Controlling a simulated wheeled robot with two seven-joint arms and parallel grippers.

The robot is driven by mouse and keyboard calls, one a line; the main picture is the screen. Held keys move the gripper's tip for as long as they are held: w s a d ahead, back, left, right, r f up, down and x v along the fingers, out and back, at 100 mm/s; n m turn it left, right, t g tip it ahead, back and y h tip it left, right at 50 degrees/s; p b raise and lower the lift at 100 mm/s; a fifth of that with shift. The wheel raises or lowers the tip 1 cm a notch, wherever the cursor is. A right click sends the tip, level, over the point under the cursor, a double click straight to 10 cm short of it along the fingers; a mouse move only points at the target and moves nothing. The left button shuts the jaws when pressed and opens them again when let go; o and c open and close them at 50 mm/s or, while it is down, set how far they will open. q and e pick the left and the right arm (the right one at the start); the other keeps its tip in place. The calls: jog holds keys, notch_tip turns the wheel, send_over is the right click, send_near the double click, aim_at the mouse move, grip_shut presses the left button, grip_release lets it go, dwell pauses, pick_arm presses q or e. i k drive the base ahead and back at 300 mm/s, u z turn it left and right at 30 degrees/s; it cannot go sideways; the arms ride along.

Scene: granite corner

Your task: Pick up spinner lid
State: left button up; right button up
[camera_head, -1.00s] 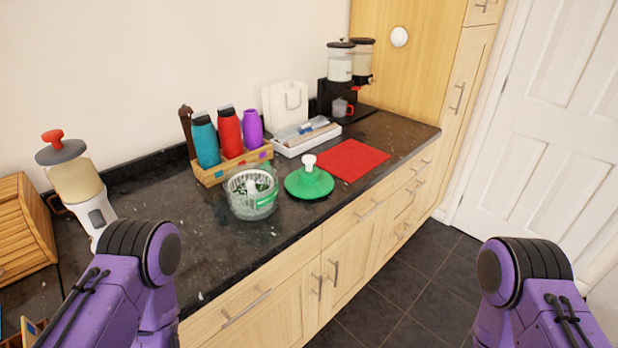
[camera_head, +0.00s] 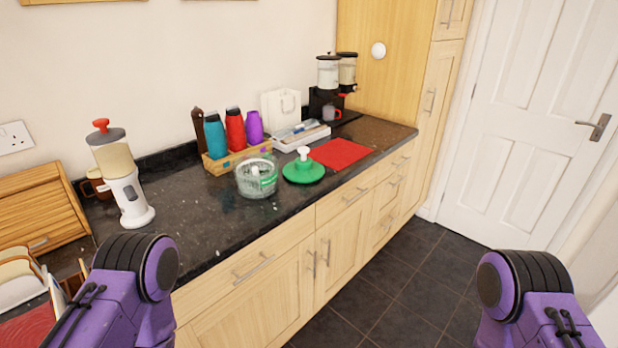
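The green spinner lid (camera_head: 303,173) with a white knob lies on the dark counter. It sits just right of the clear spinner bowl (camera_head: 257,180), apart from the bowl's top, and the bowl has something green and white inside. Both of my purple arms show only as upper links at the bottom left and bottom right corners. Neither gripper is in the picture, so their state is hidden.
A crate (camera_head: 240,157) with several bottles stands behind the bowl. A red mat (camera_head: 341,153) lies right of the lid, and a white tray (camera_head: 301,138) behind it. A white dispenser (camera_head: 127,190) stands left. The front counter has free room.

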aim_at(296, 171)
jog(key=z, duration=0.9)
jog(key=k, duration=1.2)
jog(key=z, duration=1.1)
jog(key=i, duration=0.95)
jog(key=u, duration=0.35)
jog(key=i, duration=1.75)
jog(key=u, duration=1.6)
jog(key=i, duration=0.95)
jog(key=u, duration=1.05)
